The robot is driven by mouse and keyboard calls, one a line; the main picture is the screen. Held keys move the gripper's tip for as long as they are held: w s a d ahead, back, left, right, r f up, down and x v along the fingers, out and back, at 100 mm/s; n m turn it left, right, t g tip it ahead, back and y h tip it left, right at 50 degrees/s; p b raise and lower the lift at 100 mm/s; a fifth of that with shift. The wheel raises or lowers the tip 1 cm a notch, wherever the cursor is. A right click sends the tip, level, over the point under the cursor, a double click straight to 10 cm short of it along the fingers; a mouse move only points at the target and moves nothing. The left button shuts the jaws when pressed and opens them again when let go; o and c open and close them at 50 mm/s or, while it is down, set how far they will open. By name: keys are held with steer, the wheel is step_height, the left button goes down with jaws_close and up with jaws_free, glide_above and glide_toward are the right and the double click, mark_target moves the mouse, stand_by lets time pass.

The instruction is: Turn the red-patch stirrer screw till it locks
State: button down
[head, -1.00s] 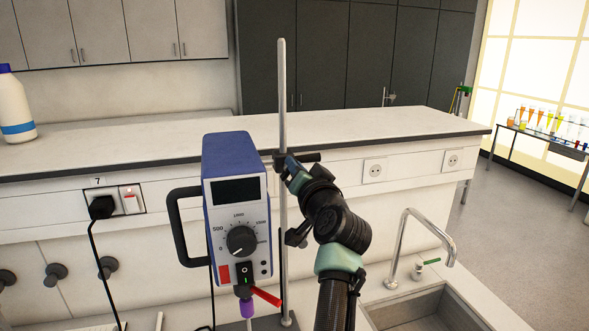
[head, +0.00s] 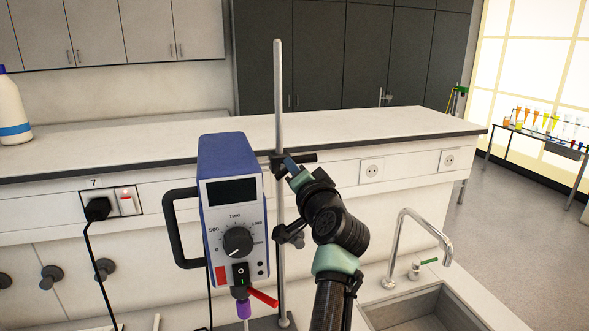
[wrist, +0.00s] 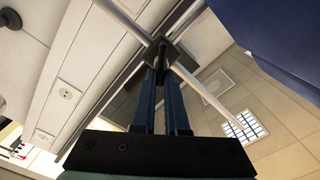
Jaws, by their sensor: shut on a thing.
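The stirrer (head: 229,165) is a blue box with a grey front, a dial and a red patch (head: 221,273) low on that front. It stands beside an upright metal rod (head: 279,95). A black clamp piece (head: 307,157) sits at the rod, right of the stirrer's top. My gripper (head: 289,163) reaches it from the lower right and is shut on a dark screw part there. In the wrist view my two blue fingers (wrist: 163,62) close on the black clamp part (wrist: 171,50) at the rod (wrist: 215,95). The fingers largely hide the screw, so I cannot tell whether it is locked.
A sink (head: 425,310) with a tap (head: 405,235) is at the lower right. A white bottle (head: 12,110) stands on the counter (head: 120,143) at left. A black cable (head: 95,270) hangs from the wall socket. The counter's middle is clear.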

steer(key=c, duration=0.9)
jaws_free()
steer(key=shift+a, duration=0.25)
steer(key=shift+d, duration=0.15)
steer(key=b+v, duration=0.5)
steer(key=v, duration=0.8)
